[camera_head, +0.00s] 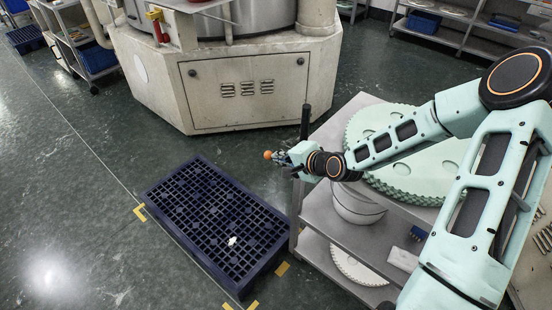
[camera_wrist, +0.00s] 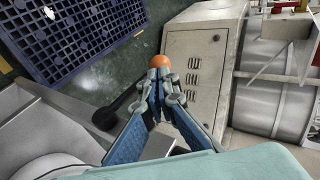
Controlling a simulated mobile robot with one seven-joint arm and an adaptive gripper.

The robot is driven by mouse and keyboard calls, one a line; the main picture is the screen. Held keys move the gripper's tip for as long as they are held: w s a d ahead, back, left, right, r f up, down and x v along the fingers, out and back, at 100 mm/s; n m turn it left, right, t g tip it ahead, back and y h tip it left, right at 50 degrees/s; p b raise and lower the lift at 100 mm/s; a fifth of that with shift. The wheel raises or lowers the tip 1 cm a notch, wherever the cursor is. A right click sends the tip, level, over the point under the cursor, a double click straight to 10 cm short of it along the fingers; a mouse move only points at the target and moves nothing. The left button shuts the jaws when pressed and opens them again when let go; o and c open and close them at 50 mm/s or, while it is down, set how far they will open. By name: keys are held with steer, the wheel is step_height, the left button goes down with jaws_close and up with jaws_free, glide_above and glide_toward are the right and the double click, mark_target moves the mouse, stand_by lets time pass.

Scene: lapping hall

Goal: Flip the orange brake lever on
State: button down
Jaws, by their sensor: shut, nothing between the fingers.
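An orange round knob (camera_head: 267,155), seemingly the end of the brake lever, shows just past the fingertips of my gripper (camera_head: 277,156) in the head view. In the wrist view the orange knob (camera_wrist: 160,61) sits right at the tips of my gripper (camera_wrist: 160,76). The fingers are shut together with nothing between them. I cannot tell whether the tips touch the knob. The lever's stem is hidden, so its tilt does not show.
A grey cart (camera_head: 321,203) bearing pale green discs (camera_head: 365,125) stands beneath my arm. A dark upright bar (camera_head: 305,121) rises close to my gripper. A blue grid crate (camera_head: 180,222) lies on the floor. A large cream machine (camera_head: 245,90) stands behind.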

steer(key=shift+x, duration=1.05)
steer(key=shift+w+a+f+g+h, duration=0.2)
steer(key=shift+f+g+h, duration=0.1)
steer(key=shift+g+h, duration=0.15)
step_height(320, 180, down, 8)
steer(key=a+g+h, duration=0.1)
steer(key=g+h, duration=0.4)
steer(key=h, duration=0.1)
steer(key=shift+w+n, duration=0.4)
steer(key=shift+w, duration=0.05)
stand_by(0.4)
stand_by(0.7)
